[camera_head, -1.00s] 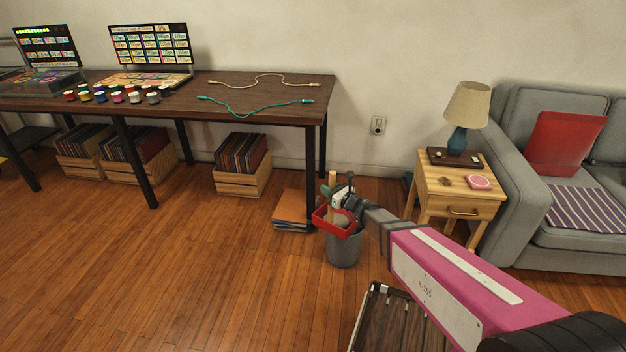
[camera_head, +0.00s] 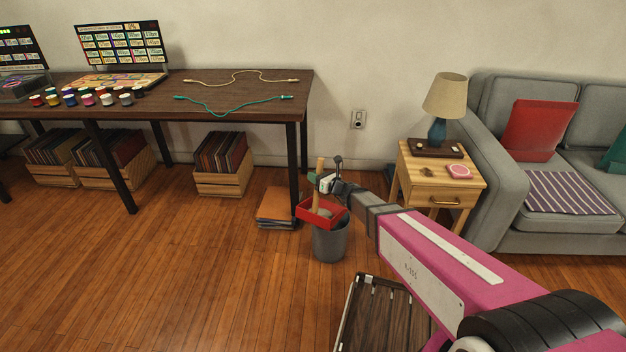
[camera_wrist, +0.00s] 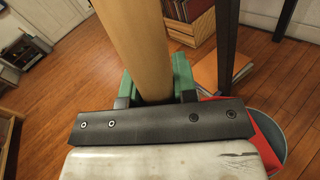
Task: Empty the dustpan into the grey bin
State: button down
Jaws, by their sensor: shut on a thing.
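A red dustpan (camera_head: 314,216) with a wooden handle (camera_head: 318,178) hangs from my gripper (camera_head: 325,183). My gripper is shut on the handle, which stands upright between green finger pads in the wrist view (camera_wrist: 140,50). A greyish lump (camera_head: 322,211) shows in the pan. The grey bin (camera_head: 330,243) stands on the floor just below the dustpan, which overlaps its rim in the head view. In the wrist view a red strip of the pan (camera_wrist: 262,135) lies in front of the bin's rim (camera_wrist: 272,128). Whether pan and bin touch cannot be told.
A dark table (camera_head: 240,102) with cables and paint pots stands behind, with record crates (camera_head: 222,182) beneath. A stack of folders (camera_head: 276,208) lies left of the bin. A side table (camera_head: 440,180) with a lamp and a grey sofa (camera_head: 490,200) are right. Floor at left is clear.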

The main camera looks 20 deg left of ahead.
jog(key=w+d+m+g, duration=0.1)
jog(key=w+d+m, duration=0.1)
jog(key=w, duration=0.7)
jog(key=w+d+f+m+g, duration=0.1)
jog(key=w+m, duration=0.4)
jog(key=w, duration=0.5)
jog(key=shift+d+h, duration=0.3)
jog(key=shift+d, duration=0.3)
dwell(0.9)
jog(key=shift+f, duration=0.1)
dwell(2.4)
jog(key=shift+s+a+r+n+t, duration=0.25)
jog(key=shift+s+a+n, duration=0.55)
jog(key=shift+s, duration=2)
jog(key=shift+s+a+r+n+t, duration=0.3)
jog(key=shift+s+n, duration=0.9)
jog(key=shift+s, duration=1.65)
jog(key=shift+s+a+r+n+t, duration=0.2)
jog(key=shift+s+a+n, duration=0.65)
jog(key=shift+s, duration=1.95)
jog(key=s+a+n+y, duration=0.1)
jog(key=s+n, duration=0.2)
jog(key=s, duration=0.3)
jog(key=shift+s+f+t, duration=0.25)
jog(key=shift+t, duration=0.1)
